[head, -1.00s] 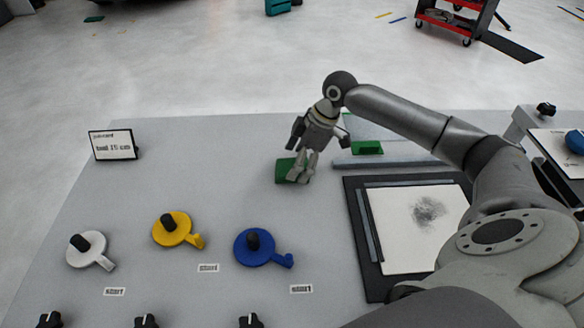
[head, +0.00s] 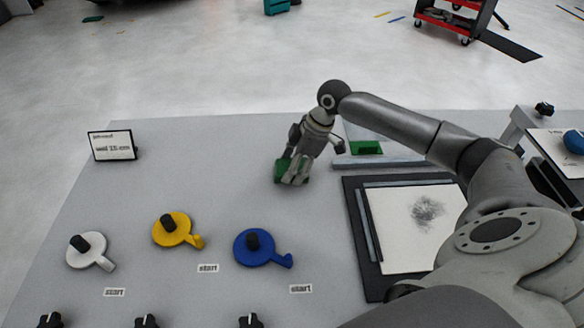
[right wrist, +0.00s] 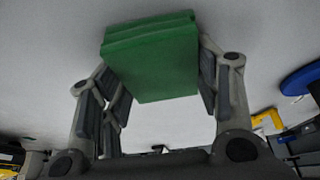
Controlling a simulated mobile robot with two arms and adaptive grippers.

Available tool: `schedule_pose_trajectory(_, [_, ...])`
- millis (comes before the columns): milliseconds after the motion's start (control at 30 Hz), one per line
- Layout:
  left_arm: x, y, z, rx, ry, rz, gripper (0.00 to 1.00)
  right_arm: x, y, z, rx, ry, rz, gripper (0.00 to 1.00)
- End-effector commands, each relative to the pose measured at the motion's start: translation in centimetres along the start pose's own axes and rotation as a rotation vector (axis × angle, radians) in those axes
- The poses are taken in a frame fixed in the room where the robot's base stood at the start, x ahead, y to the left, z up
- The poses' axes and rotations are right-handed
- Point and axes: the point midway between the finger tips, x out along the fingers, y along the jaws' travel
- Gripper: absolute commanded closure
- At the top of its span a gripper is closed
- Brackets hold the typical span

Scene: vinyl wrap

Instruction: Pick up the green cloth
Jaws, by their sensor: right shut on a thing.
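The green cloth (head: 280,171) is a small folded, block-like piece at the back middle of the grey table. My right gripper (head: 296,178) comes down over it from above, and its fingers hide part of the cloth. In the right wrist view the cloth (right wrist: 152,62) sits between the two fingers of the gripper (right wrist: 158,85), which are shut on it. I cannot tell whether the cloth still touches the table. My left gripper is not in view.
A second green piece (head: 366,147) lies on a pale panel right of the gripper. A black-framed board (head: 352,235) with a white sheet (head: 405,245) lies nearer. White (head: 84,256), yellow (head: 168,232) and blue (head: 250,254) handled discs lie front left. A sign (head: 112,145) stands at back left.

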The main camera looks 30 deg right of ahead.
Motion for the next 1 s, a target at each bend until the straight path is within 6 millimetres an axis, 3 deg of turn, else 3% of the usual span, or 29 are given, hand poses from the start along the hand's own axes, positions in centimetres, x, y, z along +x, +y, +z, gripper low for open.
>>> schedule_pose_trajectory(167, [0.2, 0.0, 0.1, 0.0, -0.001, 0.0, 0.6, -0.6, 0.1, -0.3, -0.001, 0.002, 0.002, 0.61])
schedule_pose_trajectory(367, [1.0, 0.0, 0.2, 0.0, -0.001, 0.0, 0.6, -3.0, 0.1, -1.4, -0.003, 0.004, 0.004, 0.61])
schedule_pose_trajectory(633, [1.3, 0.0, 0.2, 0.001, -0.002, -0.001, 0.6, -8.1, -4.9, -4.8, -0.008, 0.002, 0.005, 0.61])
schedule_pose_trajectory(800, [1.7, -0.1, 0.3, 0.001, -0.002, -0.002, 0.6, -9.1, -8.8, -6.2, -0.007, 0.002, 0.001, 0.61])
schedule_pose_trajectory(1000, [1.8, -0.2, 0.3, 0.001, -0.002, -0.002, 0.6, -10.2, -11.9, -7.5, -0.004, 0.001, 0.001, 0.61])
